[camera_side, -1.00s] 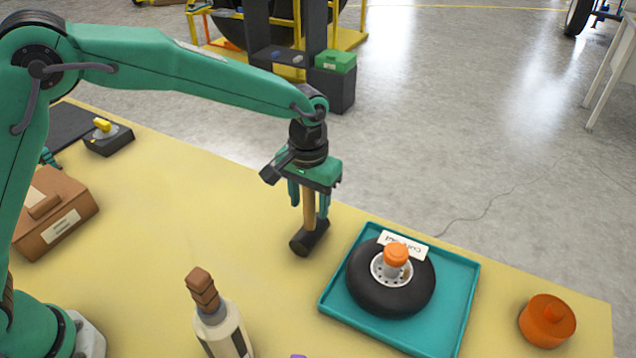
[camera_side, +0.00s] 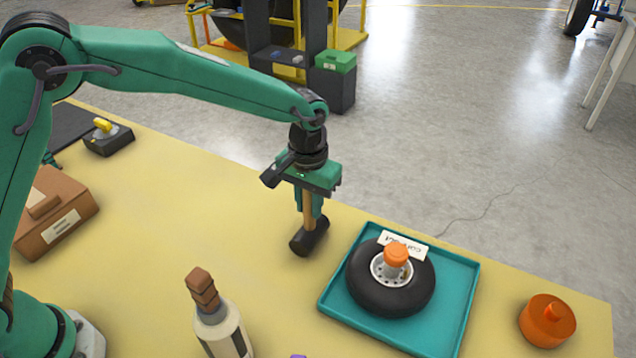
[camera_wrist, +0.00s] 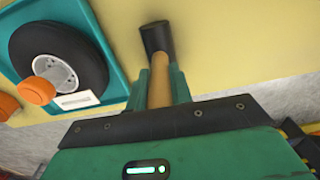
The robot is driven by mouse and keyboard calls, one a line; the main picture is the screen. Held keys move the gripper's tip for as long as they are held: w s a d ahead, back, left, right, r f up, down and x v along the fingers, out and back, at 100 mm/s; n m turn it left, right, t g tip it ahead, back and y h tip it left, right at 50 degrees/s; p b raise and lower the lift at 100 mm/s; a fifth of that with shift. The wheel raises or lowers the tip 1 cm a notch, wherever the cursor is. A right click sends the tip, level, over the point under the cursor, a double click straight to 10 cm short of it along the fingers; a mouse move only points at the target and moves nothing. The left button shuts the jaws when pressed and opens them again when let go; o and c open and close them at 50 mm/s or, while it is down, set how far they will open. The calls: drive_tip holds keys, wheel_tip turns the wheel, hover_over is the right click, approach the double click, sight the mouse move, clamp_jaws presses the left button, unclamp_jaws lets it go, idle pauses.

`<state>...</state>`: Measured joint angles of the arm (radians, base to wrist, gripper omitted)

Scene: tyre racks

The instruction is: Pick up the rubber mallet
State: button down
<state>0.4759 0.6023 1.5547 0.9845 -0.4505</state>
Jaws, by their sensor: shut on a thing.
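The rubber mallet (camera_side: 310,238) has a black head and a light wooden handle. It stands head down with its handle upright, just left of the teal tray in the side view. My gripper (camera_side: 309,208) is above the head, with its green fingers shut on the handle. In the wrist view the mallet (camera_wrist: 157,38) shows with its head away from me and the handle between the fingers of my gripper (camera_wrist: 158,88). The head appears to be at the table surface; I cannot tell whether it touches.
A teal tray (camera_side: 462,290) holds a black tyre (camera_side: 365,285) with an orange-topped hub, close to the mallet. An orange round object (camera_side: 547,322) stands at the right. A bottle (camera_side: 222,330) stands in front. A brown box (camera_side: 60,215) is at the left. The table's middle is clear.

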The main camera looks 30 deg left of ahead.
drive_tip(key=shift+r, duration=0.2)
drive_tip(key=shift+r, duration=0.5)
drive_tip(key=r, duration=0.3)
drive_tip(key=shift+s+d+r, duration=0.1)
drive_tip(key=shift+s+d, duration=0.05)
drive_tip(key=shift+d, duration=0.05)
drive_tip(key=s+d+r, duration=0.5)
drive_tip(key=s+r, duration=0.1)
drive_tip(key=s, duration=0.3)
drive_tip(key=shift+s+d+r, duration=0.25)
drive_tip(key=shift+s+d, duration=0.1)
drive_tip(key=shift+d, duration=0.05)
drive_tip(key=shift+w+d, duration=0.1)
drive_tip(key=w+d+r, duration=0.3)
drive_tip(key=w+d, duration=0.1)
drive_tip(key=d, duration=0.2)
drive_tip(key=w+d+r, duration=0.3)
drive_tip(key=w+d, duration=0.1)
drive_tip(key=d, duration=0.2)
drive_tip(key=shift+r, duration=0.25)
drive_tip(key=shift+f, duration=0.2)
